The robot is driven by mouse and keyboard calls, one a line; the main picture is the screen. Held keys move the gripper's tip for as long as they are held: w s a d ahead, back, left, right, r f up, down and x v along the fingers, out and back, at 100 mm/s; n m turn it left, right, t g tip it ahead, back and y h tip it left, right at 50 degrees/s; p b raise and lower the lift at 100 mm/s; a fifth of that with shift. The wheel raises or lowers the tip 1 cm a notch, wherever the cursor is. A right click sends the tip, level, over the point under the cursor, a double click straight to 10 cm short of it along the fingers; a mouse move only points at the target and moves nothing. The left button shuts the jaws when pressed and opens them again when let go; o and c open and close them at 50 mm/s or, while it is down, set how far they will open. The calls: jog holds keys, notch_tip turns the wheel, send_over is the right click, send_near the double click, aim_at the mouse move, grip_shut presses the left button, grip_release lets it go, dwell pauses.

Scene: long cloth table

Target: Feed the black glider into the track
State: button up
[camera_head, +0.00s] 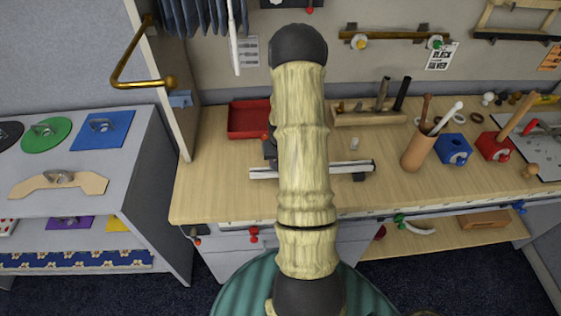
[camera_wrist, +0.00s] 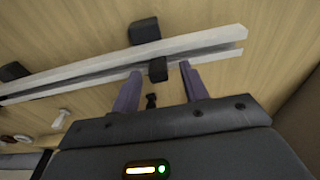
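The track (camera_wrist: 90,72) is a pale straight rail with a dark groove along it, slanting across the wrist view. It also shows in the head view (camera_head: 350,167), lying on the workbench, partly hidden by my arm. My gripper (camera_wrist: 160,72) is open beside the track's edge, with two purple fingers apart. A black block (camera_wrist: 157,69) sits at the rail's edge between the fingertips, with gaps on both sides. I cannot tell whether it is the black glider or a rail support. A smaller dark piece (camera_wrist: 151,101) shows nearer the palm. The head view hides the fingertips.
A red tray (camera_head: 247,119) lies at the back left. A wooden cup (camera_head: 418,151) with tools and a blue block (camera_head: 454,149) stand to the right. Bare bench surrounds the rail.

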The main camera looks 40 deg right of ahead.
jog(key=shift+r, duration=0.1)
notch_tip(320, 180, up, 17)
jog(key=s+a+b, duration=0.1)
jog(key=s+b, duration=0.1)
jog(key=shift+a+b, duration=0.25)
jog(key=shift+b, duration=0.15)
dwell(0.9)
jog(key=s+a+n, duration=0.3)
jog(key=s+a, duration=0.1)
jog(key=a, duration=0.8)
jog(key=s+a+n+t+y, duration=0.1)
jog(key=s+a+n, duration=0.2)
jog(key=a, duration=1)
jog(key=shift+s+r+n, duration=0.3)
jog(key=shift+s+n, duration=0.1)
jog(key=shift+s, duration=0.8)
jog(key=shift+a, duration=0.1)
